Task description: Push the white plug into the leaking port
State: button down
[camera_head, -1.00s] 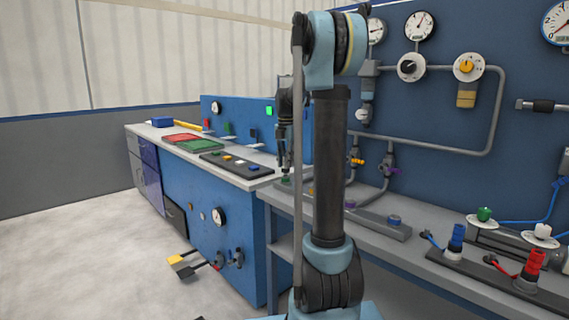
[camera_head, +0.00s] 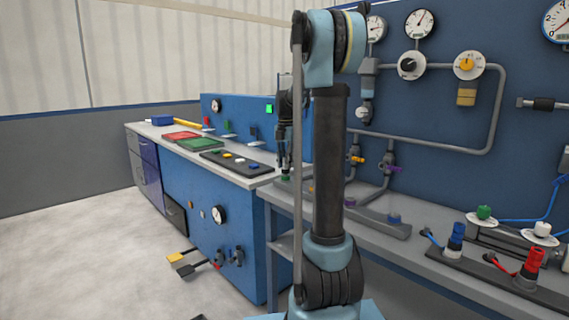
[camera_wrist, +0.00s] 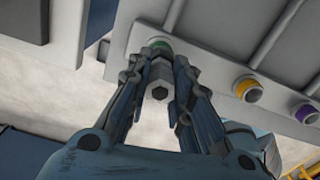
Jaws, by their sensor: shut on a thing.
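In the wrist view, my gripper (camera_wrist: 163,62) is shut on the white plug (camera_wrist: 160,72), a pale grey-white piece with a hexagonal end, held between both fingers. The plug is in line with a green-ringed port (camera_wrist: 160,44) on the pale manifold, at the far end of the fingers. The fingers partly hide the contact, so I cannot tell how deep the plug sits. No leak shows. In the head view, my gripper (camera_head: 284,160) points down over the green port (camera_head: 285,180) on the bench; the plug is too small to see there.
A yellow-ringed port (camera_wrist: 248,88) and a purple-ringed port (camera_wrist: 306,112) lie right of the gripper in the wrist view. The bench (camera_head: 400,243) carries blue (camera_head: 456,236) and red (camera_head: 532,263) connectors at right. Pipes and gauges cover the blue wall panel (camera_head: 440,110).

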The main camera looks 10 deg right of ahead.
jog(key=shift+f, duration=0.3)
jog(key=c, duration=1.4)
grip_release()
jog(key=shift+o, duration=0.2)
